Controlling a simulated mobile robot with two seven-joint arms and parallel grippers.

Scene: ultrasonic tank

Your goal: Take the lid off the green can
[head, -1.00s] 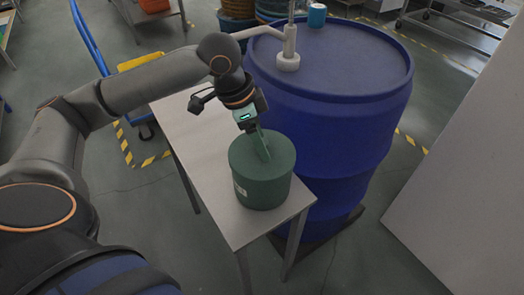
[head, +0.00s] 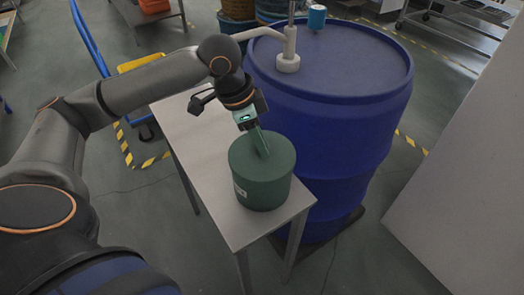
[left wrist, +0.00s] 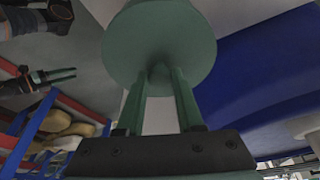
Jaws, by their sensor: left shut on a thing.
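The green can (head: 263,190) stands upright near the front end of the small grey table. Its round green lid (head: 250,163) appears to sit flat on top; I see no clear gap between lid and can. My left gripper (head: 263,147) reaches down from above with its green fingers shut on the lid's knob, which the fingers mostly hide. In the left wrist view, the fingers (left wrist: 159,78) close together at the middle of the lid (left wrist: 158,30).
The table (head: 205,150) has bare room behind the can. A large blue barrel (head: 335,130) stands close on the right, with a pale pump fitting (head: 289,55) and a small blue cup (head: 317,16) on top. A blue-handled cart (head: 140,62) stands behind the arm.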

